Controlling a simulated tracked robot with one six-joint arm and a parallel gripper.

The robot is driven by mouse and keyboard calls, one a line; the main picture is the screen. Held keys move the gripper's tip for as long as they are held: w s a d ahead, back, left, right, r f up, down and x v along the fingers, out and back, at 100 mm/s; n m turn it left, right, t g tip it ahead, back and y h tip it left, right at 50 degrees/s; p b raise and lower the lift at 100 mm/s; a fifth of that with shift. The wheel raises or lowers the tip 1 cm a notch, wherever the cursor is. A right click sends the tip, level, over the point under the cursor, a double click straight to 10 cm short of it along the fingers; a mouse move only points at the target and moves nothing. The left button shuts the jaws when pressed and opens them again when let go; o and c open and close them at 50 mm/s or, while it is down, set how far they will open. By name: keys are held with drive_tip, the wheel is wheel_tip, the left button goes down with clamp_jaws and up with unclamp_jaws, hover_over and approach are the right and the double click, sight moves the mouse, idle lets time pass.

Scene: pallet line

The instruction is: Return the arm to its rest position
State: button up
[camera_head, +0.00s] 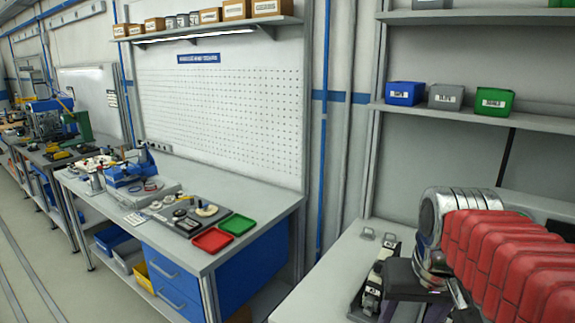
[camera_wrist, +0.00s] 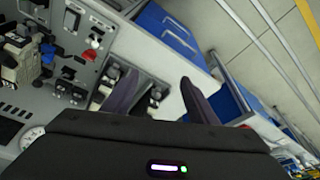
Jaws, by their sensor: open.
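My arm shows at the right of the head view, with a ribbed red cover and a silver wrist joint. It hangs over the grey table (camera_head: 325,285) at the front right. My gripper shows in the wrist view (camera_wrist: 158,92), with two dark fingers spread apart and nothing seen between them. In the head view its fingertips are hard to make out. A dark fixture (camera_head: 376,275) lies on the table just left of the wrist.
A workbench (camera_head: 270,195) with blue drawers stands left, holding a red tray (camera_head: 212,240), a green tray (camera_head: 237,224) and several small parts. Blue (camera_head: 405,93), grey (camera_head: 446,97) and green (camera_head: 494,102) bins sit on a shelf above my arm. Floor (camera_head: 45,260) is clear at left.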

drive_tip(key=s+a+f+n+t, duration=0.1)
drive_tip(key=s+a+f+t, duration=0.1)
drive_tip(key=s+a+f, duration=0.3)
drive_tip(key=s, duration=0.2)
drive_tip(key=shift+s+a+n+y, duration=0.15)
drive_tip(key=shift+s+n+y, duration=0.15)
drive_tip(key=shift+s, duration=0.05)
